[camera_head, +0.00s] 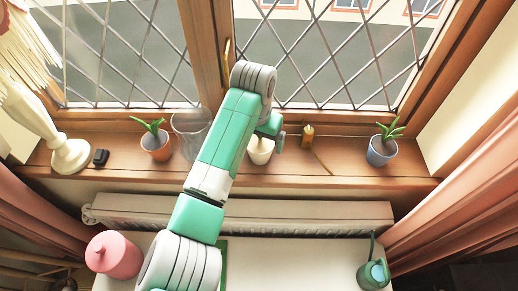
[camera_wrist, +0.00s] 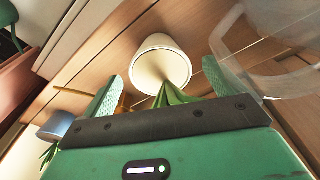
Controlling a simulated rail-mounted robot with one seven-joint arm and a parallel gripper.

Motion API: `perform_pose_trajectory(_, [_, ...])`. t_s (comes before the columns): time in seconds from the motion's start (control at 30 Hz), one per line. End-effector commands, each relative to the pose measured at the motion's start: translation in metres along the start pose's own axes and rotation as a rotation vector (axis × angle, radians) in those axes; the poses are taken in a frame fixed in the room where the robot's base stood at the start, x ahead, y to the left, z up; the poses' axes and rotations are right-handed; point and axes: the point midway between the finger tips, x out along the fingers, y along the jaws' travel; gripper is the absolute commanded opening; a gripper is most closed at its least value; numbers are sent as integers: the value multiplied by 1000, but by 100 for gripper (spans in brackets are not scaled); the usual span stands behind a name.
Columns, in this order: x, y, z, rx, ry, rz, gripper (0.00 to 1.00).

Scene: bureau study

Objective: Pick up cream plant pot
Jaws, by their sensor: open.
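The cream plant pot (camera_head: 261,152) stands on the wooden windowsill (camera_head: 335,178), partly hidden by my arm in the head view. In the wrist view the cream pot (camera_wrist: 158,60) is seen from above at a slant, with green leaves (camera_wrist: 173,96) rising from it toward my gripper. My gripper (camera_wrist: 162,72) is open, with one green finger on each side of the leaves and pot. A gap shows between the fingers and the pot walls. I cannot tell how far the fingertips are above the pot. The fingers are mostly hidden in the head view.
A clear glass vase (camera_head: 190,130) stands left of the pot, beside a terracotta pot (camera_head: 156,146). To the right are a small amber bottle (camera_head: 307,136), a thin stick (camera_head: 322,161) and a blue-grey pot (camera_head: 381,152). The window (camera_head: 330,60) is behind; a radiator (camera_head: 300,215) is below.

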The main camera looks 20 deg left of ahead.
Motion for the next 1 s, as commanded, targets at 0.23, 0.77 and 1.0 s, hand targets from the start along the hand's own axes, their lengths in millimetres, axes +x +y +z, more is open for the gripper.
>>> perform_pose_trajectory(0.23, [30, 0, 1, 0, -2, 1, 94])
perform_pose_trajectory(0.77, [54, 0, 0, 1, 3, 0, 71])
perform_pose_trajectory(1.0, [53, 0, -1, 1, 4, 0, 39])
